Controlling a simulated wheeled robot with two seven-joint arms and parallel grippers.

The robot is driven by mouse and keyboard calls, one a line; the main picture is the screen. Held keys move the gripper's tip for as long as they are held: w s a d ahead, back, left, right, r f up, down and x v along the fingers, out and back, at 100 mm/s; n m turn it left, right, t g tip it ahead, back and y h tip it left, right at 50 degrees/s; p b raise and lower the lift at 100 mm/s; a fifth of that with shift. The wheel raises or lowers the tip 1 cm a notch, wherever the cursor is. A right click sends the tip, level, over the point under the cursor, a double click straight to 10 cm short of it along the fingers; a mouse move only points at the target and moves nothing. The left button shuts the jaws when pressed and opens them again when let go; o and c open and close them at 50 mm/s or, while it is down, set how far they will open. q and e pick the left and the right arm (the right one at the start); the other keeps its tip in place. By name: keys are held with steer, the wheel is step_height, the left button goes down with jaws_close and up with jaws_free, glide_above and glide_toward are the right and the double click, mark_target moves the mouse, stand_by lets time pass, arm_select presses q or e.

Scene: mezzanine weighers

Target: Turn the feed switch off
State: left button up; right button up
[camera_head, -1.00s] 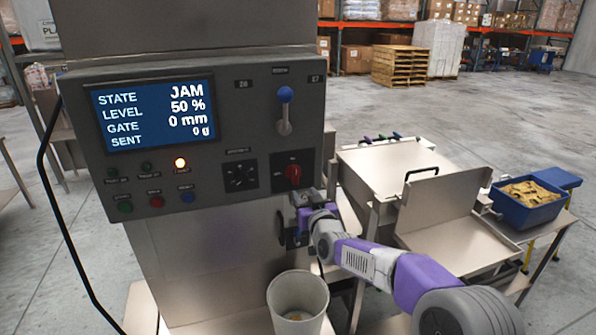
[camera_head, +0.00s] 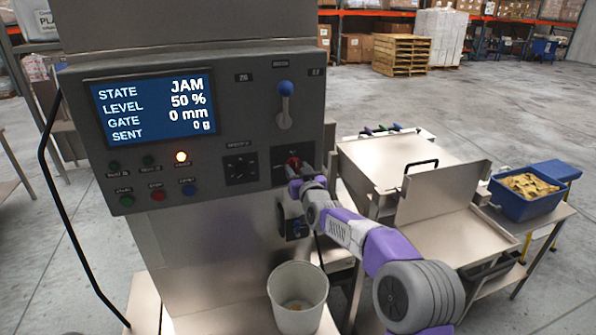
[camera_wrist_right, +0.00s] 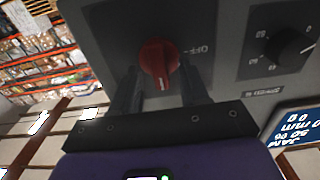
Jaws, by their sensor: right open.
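The red rotary switch (camera_head: 293,162) is at the lower right of the grey control panel (camera_head: 232,122), mostly covered by my right gripper. In the right wrist view, the red knob (camera_wrist_right: 159,62) sits between and just beyond the two fingers, with the letters OFF beside it. My right gripper (camera_head: 298,178) is at the panel and open; in the wrist view its fingers (camera_wrist_right: 160,88) stand apart, one on each side of the knob. I cannot tell whether they touch it. My left gripper is not in view.
The screen (camera_head: 155,107) reads JAM, 50 %, 0 mm, 0 g. An amber lamp (camera_head: 181,157) is lit. A blue-tipped lever (camera_head: 285,100) and black dial (camera_head: 240,170) are near the switch. A white bucket (camera_head: 298,308) stands below; a steel table (camera_head: 455,238) is right.

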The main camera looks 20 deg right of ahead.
jaws_close()
steer(key=shift+n+b, duration=0.3)
steer(key=shift+n, duration=0.1)
steer(key=n+b, duration=0.1)
steer(key=n, duration=0.1)
steer(key=n+b, duration=0.1)
steer(key=n, duration=0.1)
steer(key=shift+a+f, duration=0.1)
steer(key=shift+a, duration=0.1)
steer(key=n+b, duration=0.3)
steer(key=n, duration=0.1)
steer(key=shift+f, duration=0.15)
steer(key=n+b, duration=0.3)
steer(key=n, duration=0.2)
steer(key=shift+a, duration=0.1)
steer(key=shift+n+b, duration=1.1)
steer(key=shift+n, duration=0.9)
